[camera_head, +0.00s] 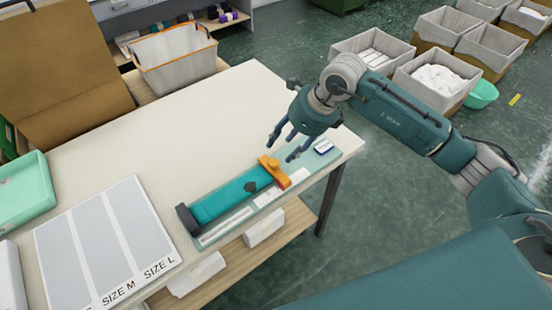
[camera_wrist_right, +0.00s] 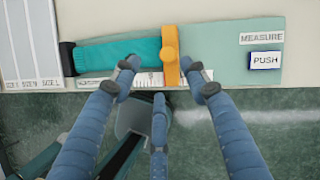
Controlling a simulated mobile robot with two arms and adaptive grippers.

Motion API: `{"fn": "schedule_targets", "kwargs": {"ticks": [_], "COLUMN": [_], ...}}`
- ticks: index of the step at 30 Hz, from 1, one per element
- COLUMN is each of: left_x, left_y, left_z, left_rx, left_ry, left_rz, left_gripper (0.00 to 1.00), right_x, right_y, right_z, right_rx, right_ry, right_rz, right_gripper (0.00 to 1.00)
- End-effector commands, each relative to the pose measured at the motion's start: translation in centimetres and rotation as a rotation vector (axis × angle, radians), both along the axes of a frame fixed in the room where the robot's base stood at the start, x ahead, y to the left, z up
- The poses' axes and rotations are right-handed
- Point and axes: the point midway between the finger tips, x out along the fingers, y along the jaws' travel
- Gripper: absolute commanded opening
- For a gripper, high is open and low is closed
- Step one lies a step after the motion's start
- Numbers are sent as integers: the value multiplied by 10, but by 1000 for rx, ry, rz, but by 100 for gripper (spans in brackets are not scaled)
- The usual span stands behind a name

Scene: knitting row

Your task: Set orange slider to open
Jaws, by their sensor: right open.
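The orange slider (camera_head: 274,171) sits across the right end of a teal knitted piece (camera_head: 230,196) on a pale green measuring board. A dark end block (camera_head: 187,219) stands at the piece's left end. In the right wrist view the orange slider (camera_wrist_right: 170,58) stands upright in the picture at the teal piece's (camera_wrist_right: 115,54) right edge, near a printed scale (camera_wrist_right: 150,78). My right gripper (camera_head: 286,146) is open and empty, above and just beyond the slider. Its fingers (camera_wrist_right: 168,75) show around the slider's lower part in the wrist view; contact cannot be told. My left gripper is out of view.
A blue-framed PUSH button (camera_wrist_right: 265,61) lies right of the slider under a MEASURE label (camera_wrist_right: 261,38). A SIZE M and SIZE L mat (camera_head: 105,240), a green tray (camera_head: 25,195) and a wire-rimmed bin (camera_head: 174,60) are on or beside the table. The table's middle (camera_head: 200,130) is clear.

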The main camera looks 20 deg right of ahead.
Motion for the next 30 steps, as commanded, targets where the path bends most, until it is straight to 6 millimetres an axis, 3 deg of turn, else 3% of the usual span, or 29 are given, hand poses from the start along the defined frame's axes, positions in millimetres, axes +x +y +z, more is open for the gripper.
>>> {"fn": "schedule_targets", "kwargs": {"ticks": [4,21,30], "left_x": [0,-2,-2], "left_y": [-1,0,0], "left_z": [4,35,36], "left_rx": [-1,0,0], "left_ry": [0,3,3], "left_rz": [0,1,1], "left_gripper": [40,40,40], "right_x": [3,28,31], "right_y": [-12,14,16], "right_z": [-5,-90,-101], "right_rx": [-48,-41,-43], "right_ry": [7,7,4], "right_rz": [-9,-8,-8], "right_gripper": [45,45,45]}}
